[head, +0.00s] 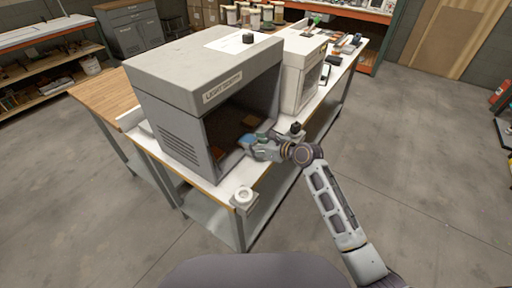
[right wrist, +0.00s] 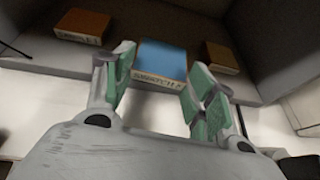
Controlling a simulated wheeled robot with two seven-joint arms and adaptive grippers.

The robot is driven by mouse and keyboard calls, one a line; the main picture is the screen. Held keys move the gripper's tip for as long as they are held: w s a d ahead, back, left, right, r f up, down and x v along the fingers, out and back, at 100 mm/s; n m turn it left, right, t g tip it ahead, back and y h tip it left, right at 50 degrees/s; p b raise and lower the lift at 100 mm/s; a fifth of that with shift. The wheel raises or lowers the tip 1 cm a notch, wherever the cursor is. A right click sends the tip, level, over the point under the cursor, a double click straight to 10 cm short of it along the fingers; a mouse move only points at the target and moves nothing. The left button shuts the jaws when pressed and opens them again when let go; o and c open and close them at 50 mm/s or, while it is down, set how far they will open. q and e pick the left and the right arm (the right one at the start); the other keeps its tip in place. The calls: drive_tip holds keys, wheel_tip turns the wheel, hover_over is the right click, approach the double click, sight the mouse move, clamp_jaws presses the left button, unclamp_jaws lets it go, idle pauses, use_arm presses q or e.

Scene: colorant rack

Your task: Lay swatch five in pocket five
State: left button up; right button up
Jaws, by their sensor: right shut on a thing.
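My right gripper (head: 254,144) is at the open front of the grey light booth (head: 178,56). In the right wrist view its green-padded fingers (right wrist: 160,95) are shut on a blue swatch (right wrist: 162,62), one finger on either side of its near edge. The swatch has a pale label on its front edge, too blurred to read its number for sure. The blue swatch (head: 245,139) also shows in the head view, at the booth's front lip. I cannot make out pocket five. My left gripper is out of view.
An orange swatch (right wrist: 82,25) lies left on the booth floor, and a brown-orange one (right wrist: 221,57) lies right. A second, white machine (head: 302,70) stands right of the booth. The booth's walls and roof enclose the space.

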drive_tip(key=shift+f+p, duration=0.6)
drive_tip(key=shift+f, duration=0.15)
drive_tip(key=shift+f, duration=0.1)
drive_tip(key=shift+f, duration=0.15)
drive_tip(key=o, duration=0.9)
drive_tip(key=shift+o, duration=0.2)
